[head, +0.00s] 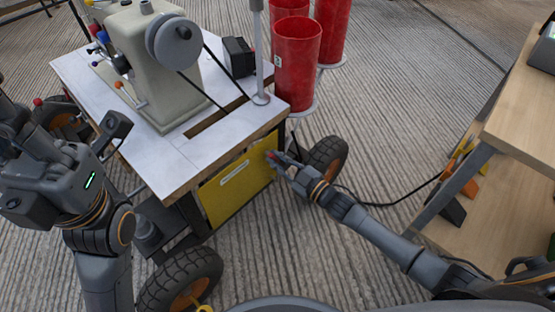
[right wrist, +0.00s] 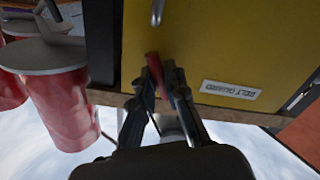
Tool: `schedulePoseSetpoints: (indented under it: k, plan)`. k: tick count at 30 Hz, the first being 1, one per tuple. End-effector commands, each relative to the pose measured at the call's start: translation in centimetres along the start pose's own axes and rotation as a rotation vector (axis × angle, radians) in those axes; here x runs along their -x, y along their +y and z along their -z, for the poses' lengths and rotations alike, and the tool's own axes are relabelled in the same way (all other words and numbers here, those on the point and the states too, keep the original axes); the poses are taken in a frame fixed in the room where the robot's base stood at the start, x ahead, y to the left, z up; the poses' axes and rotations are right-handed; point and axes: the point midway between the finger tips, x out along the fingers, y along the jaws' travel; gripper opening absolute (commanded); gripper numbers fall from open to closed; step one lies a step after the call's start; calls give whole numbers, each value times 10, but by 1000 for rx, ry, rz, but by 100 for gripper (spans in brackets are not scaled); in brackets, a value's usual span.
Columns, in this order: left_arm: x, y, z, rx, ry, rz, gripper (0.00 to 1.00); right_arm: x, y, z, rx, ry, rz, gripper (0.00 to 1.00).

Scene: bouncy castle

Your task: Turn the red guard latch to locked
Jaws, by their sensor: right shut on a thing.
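The red guard latch (head: 270,155) sits on the yellow belt guard panel (head: 236,187), near its right edge under the machine table. My right gripper (head: 279,161) reaches it from the right and front. In the right wrist view, the fingers of my right gripper (right wrist: 164,80) are shut around the red latch (right wrist: 153,66), which runs nearly up and down in that picture. The fingers hide part of the latch, and I see no lock marks. My left arm is at the left in the head view; its finger opening is unclear.
A sewing machine (head: 160,70) stands on the white wheeled table (head: 90,85). Red cylinders (head: 296,65) stand behind the guard. A black wheel (head: 328,155) is just behind my right gripper. A wooden shelf unit (head: 525,115) stands at right.

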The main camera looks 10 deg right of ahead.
Motion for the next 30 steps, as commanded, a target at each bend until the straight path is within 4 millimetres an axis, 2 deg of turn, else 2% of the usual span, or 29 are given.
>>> schedulePoseSetpoints:
  k: [29, 30]
  plan:
    - [1, 0, -1, -1, -2, 0, 0, 0, 0, 1, 0, 2, 1, 0]
    - [1, 0, -1, -1, -2, 0, 0, 0, 0, 1, 0, 2, 1, 19]
